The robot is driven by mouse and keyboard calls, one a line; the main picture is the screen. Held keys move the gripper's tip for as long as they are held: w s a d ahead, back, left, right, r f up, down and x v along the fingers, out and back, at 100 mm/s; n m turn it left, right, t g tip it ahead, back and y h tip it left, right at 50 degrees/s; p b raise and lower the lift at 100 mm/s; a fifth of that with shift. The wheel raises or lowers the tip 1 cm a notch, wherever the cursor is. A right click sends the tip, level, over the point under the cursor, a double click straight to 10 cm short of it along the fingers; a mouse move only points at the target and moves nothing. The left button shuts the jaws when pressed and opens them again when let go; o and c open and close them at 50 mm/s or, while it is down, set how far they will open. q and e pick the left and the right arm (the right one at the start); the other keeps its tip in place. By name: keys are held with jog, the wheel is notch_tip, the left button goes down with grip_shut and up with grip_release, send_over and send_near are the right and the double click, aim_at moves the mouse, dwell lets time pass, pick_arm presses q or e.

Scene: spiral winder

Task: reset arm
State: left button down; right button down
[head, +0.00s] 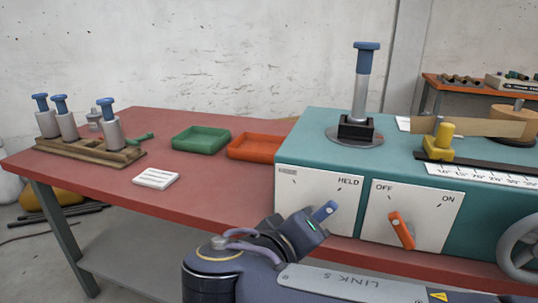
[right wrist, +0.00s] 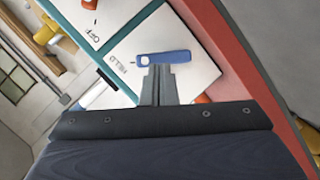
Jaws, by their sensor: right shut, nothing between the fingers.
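The blue lever (head: 325,211) is on the white panel (head: 345,225) marked HELD at the front of the teal machine. It also shows in the right wrist view (right wrist: 163,58), where one end points toward the HELD label. My right gripper (head: 314,222) is shut and empty, its fingertips (right wrist: 158,72) right at the lever. I cannot tell whether they touch it. The orange switch (head: 402,230) is on the OFF/ON panel (head: 438,210) to the right. A blue-topped grey rod (head: 362,90) stands upright in the black chuck (head: 355,130). My left gripper is out of view.
A wooden rack (head: 85,150) with several blue-capped cylinders stands on the red table (head: 225,208) at left. A white card (head: 156,178), green tray (head: 200,138) and orange tray (head: 255,147) lie there too. A yellow clamp (head: 440,140) and handwheel (head: 520,248) are at right.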

jog(key=s+d+f+g+y, duration=0.2)
jog(key=d+f+g, duration=0.3)
jog(key=d+f, duration=0.5)
jog(key=s+d+f+m+y, duration=0.2)
jog(key=s+f+m+y, duration=0.1)
jog(key=s+f+y, duration=0.25)
jog(key=s+d+f+m+y, duration=0.3)
jog(key=s+f+y, duration=0.1)
jog(key=s, duration=0.3)
notch_tip(320, 180, up, 28)
jog(key=p, duration=2.7)
jog(key=shift+w+a+m+g, duration=0.15)
jog(key=shift+w+m+g, duration=0.1)
jog(key=shift+m+g, duration=0.05)
jog(key=shift+f, duration=0.1)
